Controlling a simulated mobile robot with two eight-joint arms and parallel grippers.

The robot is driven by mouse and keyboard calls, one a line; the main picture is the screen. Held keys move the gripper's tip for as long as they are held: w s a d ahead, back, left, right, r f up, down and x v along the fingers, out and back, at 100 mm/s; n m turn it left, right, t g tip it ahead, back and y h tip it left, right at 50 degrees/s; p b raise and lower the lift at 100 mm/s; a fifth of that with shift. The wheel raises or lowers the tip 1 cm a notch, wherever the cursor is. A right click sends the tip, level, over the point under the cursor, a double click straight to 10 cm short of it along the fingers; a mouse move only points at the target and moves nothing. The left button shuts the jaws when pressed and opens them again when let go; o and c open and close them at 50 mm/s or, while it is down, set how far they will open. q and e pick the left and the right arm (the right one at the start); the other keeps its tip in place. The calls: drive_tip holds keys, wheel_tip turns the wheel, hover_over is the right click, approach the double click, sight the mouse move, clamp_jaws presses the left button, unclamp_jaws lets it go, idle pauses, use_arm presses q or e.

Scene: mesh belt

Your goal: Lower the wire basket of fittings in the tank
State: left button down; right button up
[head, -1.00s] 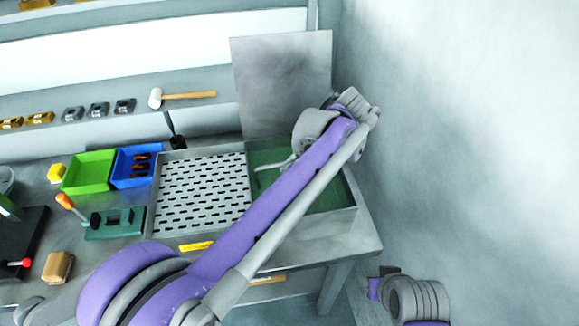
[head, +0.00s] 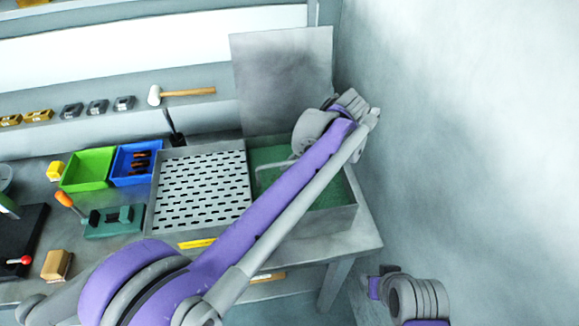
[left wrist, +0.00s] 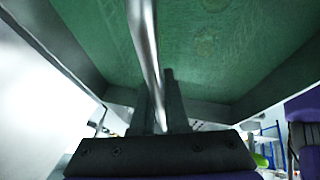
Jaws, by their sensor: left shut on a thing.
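The tank (head: 322,222) is the right-hand part of a metal trough on the bench, with a green inside. My left arm reaches across it and hides much of its opening. A thin pale bar (head: 272,166), which looks like the basket's handle, shows over the green beside my arm. In the left wrist view my left gripper (left wrist: 158,98) is shut on a shiny metal bar (left wrist: 147,45), with the green (left wrist: 225,45) of the tank behind it. I cannot make out the basket's body or the fittings.
A slotted metal drain board (head: 202,187) adjoins the tank on the left. A green bin (head: 88,168) and a blue bin (head: 135,163) stand further left. An upright metal panel (head: 283,80) stands behind the tank. A wall (head: 470,120) is close on the right.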

use_arm(q)
drive_tip(key=shift+s+f, duration=0.1)
drive_tip(key=shift+f, duration=0.55)
drive_tip(key=c, duration=0.8)
unclamp_jaws()
drive_tip(key=shift+r, duration=0.1)
drive_tip(key=shift+c, duration=0.2)
drive_tip(key=w+v, duration=0.1)
drive_tip(key=v, duration=0.9)
drive_tip(key=shift+s+d+r+p, duration=0.25)
drive_tip(key=shift+s+r+p, duration=0.1)
drive_tip(key=shift+s, duration=0.15)
